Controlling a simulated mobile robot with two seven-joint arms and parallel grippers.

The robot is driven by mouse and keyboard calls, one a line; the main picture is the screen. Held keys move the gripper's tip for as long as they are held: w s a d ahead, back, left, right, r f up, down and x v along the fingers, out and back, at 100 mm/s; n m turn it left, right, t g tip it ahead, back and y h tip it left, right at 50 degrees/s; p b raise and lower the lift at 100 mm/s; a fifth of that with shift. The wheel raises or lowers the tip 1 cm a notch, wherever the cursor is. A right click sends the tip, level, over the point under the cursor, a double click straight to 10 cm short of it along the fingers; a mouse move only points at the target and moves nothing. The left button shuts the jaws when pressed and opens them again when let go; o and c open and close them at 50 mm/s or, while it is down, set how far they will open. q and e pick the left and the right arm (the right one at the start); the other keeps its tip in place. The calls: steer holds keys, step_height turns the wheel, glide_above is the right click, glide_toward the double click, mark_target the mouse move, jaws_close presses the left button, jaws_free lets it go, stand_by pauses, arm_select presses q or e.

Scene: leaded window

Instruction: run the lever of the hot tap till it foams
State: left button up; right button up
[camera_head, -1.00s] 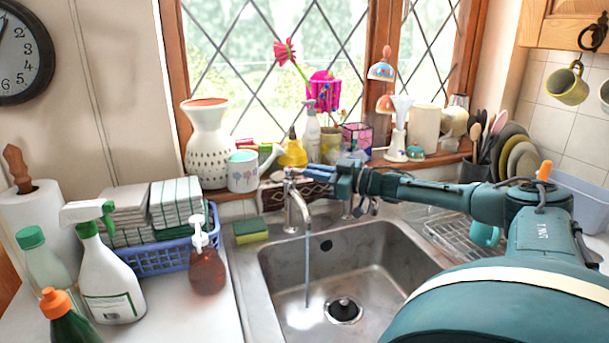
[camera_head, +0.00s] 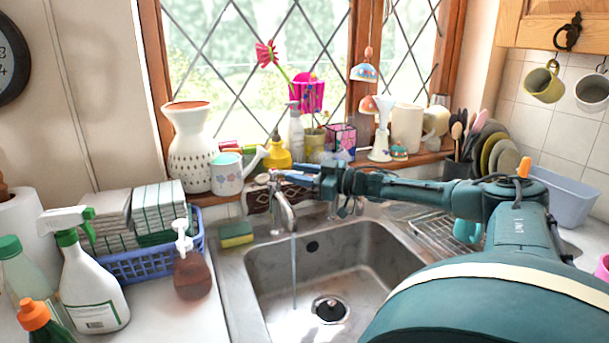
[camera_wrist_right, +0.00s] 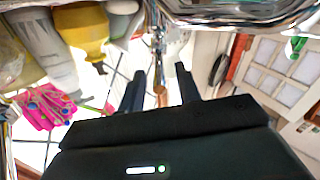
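The chrome tap (camera_head: 286,214) stands at the back of the steel sink (camera_head: 345,275). A thin stream of water (camera_head: 294,270) falls from its spout into the basin; no foam shows there. My right gripper (camera_head: 292,180) is at the top of the tap. In the right wrist view my right gripper (camera_wrist_right: 158,88) has its two dark fingers apart, with a thin metal lever (camera_wrist_right: 158,65) with a brownish tip between them. Gaps show on both sides of it. Whether a finger touches it, and whether it is the hot lever, I cannot tell. My left gripper is out of view.
A sponge (camera_head: 236,234) lies left of the tap. Soap bottle (camera_head: 192,270), spray bottle (camera_head: 92,285) and blue basket (camera_head: 150,264) stand on the left counter. The windowsill holds a watering can (camera_head: 228,172) and yellow bottle (camera_head: 277,154). A dish rack (camera_head: 440,238) is at right.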

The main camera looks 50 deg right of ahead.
steer(key=shift+s, duration=0.15)
arm_select(q)
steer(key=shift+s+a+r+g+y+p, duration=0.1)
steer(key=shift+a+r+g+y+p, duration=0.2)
steer(key=shift+p, duration=0.9)
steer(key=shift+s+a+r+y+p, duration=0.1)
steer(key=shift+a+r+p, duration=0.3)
steer(key=shift+p, duration=0.75)
arm_select(e)
steer(key=v, duration=1.3)
